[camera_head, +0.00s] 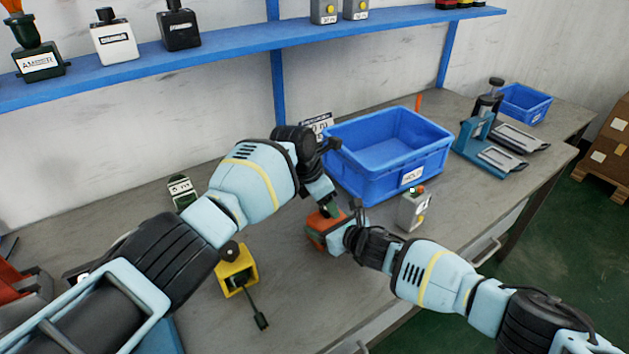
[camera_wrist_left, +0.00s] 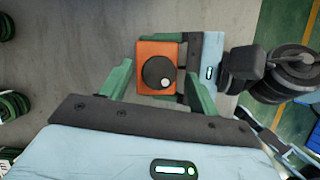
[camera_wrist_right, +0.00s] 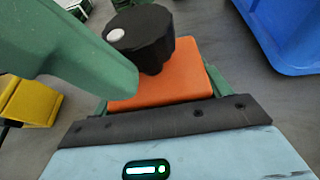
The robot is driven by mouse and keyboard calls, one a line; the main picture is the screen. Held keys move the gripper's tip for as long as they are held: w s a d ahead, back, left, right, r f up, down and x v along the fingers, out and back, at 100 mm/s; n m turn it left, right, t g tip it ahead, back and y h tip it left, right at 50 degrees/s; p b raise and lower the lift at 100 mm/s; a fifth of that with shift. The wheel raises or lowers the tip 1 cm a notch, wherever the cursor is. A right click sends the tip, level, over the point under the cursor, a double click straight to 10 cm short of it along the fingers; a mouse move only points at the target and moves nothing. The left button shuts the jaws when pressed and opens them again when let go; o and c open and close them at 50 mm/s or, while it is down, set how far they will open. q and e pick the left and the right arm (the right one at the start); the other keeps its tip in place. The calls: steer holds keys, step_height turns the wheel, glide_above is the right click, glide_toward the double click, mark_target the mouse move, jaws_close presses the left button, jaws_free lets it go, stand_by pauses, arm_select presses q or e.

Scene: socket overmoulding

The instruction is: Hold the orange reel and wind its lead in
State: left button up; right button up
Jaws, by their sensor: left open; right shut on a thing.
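The orange reel (camera_head: 318,232) is near the middle of the table, in front of the blue bin. Its black round knob (camera_wrist_left: 157,73) with a white dot faces my left gripper. My right gripper (camera_head: 340,232) is shut on the reel from the right. The knob also shows in the right wrist view (camera_wrist_right: 140,38). My left gripper (camera_head: 325,203) is directly above the reel, pointing down, with its green fingers open on either side of the knob. A green left finger crosses the right wrist view. I cannot make out the orange reel's lead.
A yellow reel (camera_head: 237,272) lies to the left, its black lead ending in a plug (camera_head: 261,321). A teal press (camera_head: 474,140) is further right.

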arm_select(q)
steer(key=v, duration=1.1)
steer(key=shift+a, duration=0.2)
steer(key=shift+r, duration=0.15)
steer(key=m, duration=0.9)
steer(key=s+d+m+t+y, duration=0.1)
steer(key=m, duration=0.9)
steer(key=s+d+m+t+y, duration=0.1)
steer(key=m, duration=0.8)
steer(key=shift+s+d+m, duration=0.2)
steer(key=shift+s+m, duration=0.05)
steer(key=shift+m, duration=0.15)
steer(key=x, duration=1.2)
